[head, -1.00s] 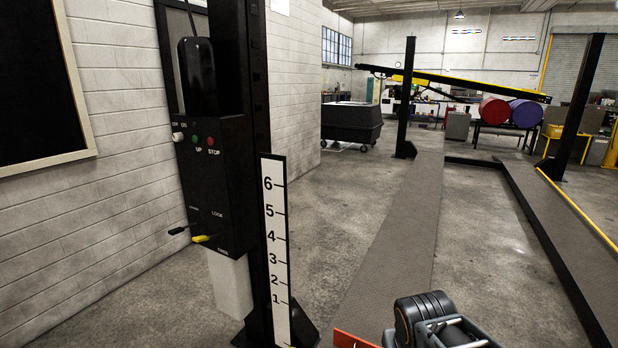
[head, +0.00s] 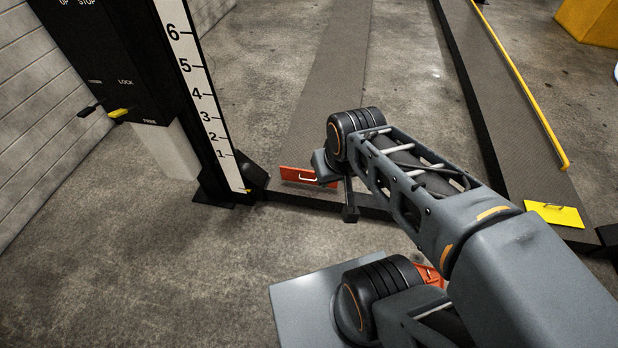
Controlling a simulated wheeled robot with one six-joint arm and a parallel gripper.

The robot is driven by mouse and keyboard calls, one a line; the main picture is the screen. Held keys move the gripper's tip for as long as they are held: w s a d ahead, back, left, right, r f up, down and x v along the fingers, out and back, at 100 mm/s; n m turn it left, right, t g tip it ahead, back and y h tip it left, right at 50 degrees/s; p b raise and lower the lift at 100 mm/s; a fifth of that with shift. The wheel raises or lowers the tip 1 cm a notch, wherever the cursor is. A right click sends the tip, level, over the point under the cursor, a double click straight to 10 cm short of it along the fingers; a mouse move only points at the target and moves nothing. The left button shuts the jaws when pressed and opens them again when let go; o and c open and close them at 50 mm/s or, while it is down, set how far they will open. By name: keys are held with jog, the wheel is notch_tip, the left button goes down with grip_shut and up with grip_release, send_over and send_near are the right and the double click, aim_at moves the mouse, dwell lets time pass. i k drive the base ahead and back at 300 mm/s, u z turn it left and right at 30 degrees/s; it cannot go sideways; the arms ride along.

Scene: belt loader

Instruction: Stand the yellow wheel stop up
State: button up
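The yellow wheel stop (head: 553,214) is a flat plate with a small handle. It lies down at the near end of the right runway (head: 490,110). My gripper (head: 349,212) hangs at the end of my arm near the end of the left runway (head: 315,110), well to the left of the yellow stop and apart from it. The gripper is small and dark here, so its opening cannot be made out. A red-orange wheel stop (head: 299,175) with a pale handle appears upright at the left runway's near end, beside my gripper and partly hidden by my wrist.
A black lift post (head: 150,55) with a number scale (head: 200,95) stands at the left. A yellow rail (head: 520,85) runs along the right runway. Another red-orange piece (head: 430,275) shows partly behind my arm. The concrete floor between the runways is clear.

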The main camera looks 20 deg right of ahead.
aim_at(552, 214)
jog(key=z, duration=2.8)
jog(key=k, duration=0.4)
jog(key=z, duration=1.1)
jog(key=i, duration=2.05)
jog(key=u, duration=0.4)
jog(key=i, duration=1.5)
jog(key=u, duration=1.55)
jog(key=i, duration=0.9)
jog(key=u, duration=1.1)
